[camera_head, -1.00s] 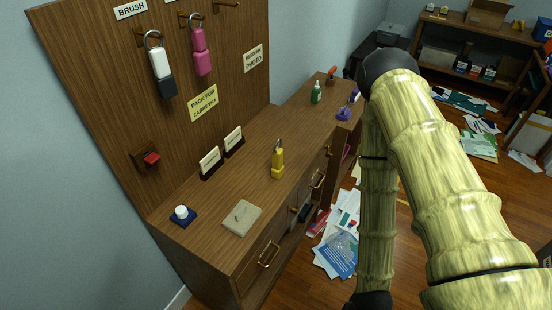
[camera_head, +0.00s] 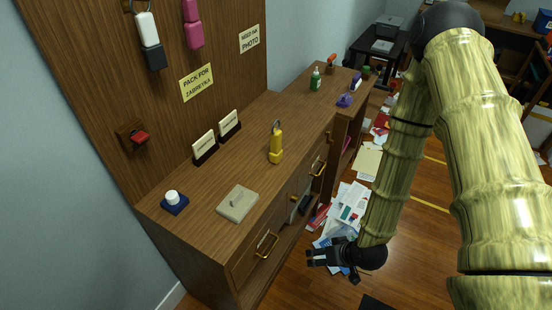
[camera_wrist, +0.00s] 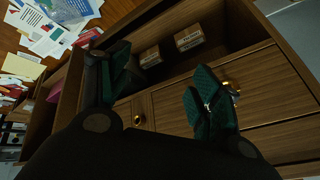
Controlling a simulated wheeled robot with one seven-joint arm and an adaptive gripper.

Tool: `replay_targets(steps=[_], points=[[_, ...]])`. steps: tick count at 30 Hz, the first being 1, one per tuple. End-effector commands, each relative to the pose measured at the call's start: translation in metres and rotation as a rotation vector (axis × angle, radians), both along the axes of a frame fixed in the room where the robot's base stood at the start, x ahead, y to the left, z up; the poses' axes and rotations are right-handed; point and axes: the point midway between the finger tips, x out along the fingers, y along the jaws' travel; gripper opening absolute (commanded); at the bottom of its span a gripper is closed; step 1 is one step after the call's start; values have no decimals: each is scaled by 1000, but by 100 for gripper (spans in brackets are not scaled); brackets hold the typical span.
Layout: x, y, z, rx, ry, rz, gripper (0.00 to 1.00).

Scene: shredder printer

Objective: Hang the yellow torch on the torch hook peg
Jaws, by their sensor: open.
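The yellow torch (camera_head: 276,146) stands upright on the wooden counter, with a metal loop at its top. My gripper (camera_head: 312,257) is low in front of the cabinet, apart from the torch and below the counter top. In the wrist view its two dark green fingers (camera_wrist: 160,90) are spread with nothing between them, facing the drawers. On the pegboard, a white and black item (camera_head: 149,42) and a pink item (camera_head: 193,24) hang. The torch hook peg cannot be made out; the top of the board is cut off.
A grey block (camera_head: 237,204), a blue and white button (camera_head: 174,202) and two small card holders (camera_head: 204,148) stand on the counter left of the torch. Brass drawer handles (camera_head: 266,246) stick out in front. Papers (camera_head: 350,203) litter the floor.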

Motion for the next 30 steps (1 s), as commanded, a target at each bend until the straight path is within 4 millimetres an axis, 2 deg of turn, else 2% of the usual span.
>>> replay_targets(steps=[1,6,12,15,22,30], points=[[24,5,-7,32,-59,18,64],[93,21,16,135,-258,102,64],[157,35,56,241,-490,211,64],[181,39,79,284,-600,268,64],[218,42,132,358,-826,392,64],[233,40,182,407,-1021,518,64]])
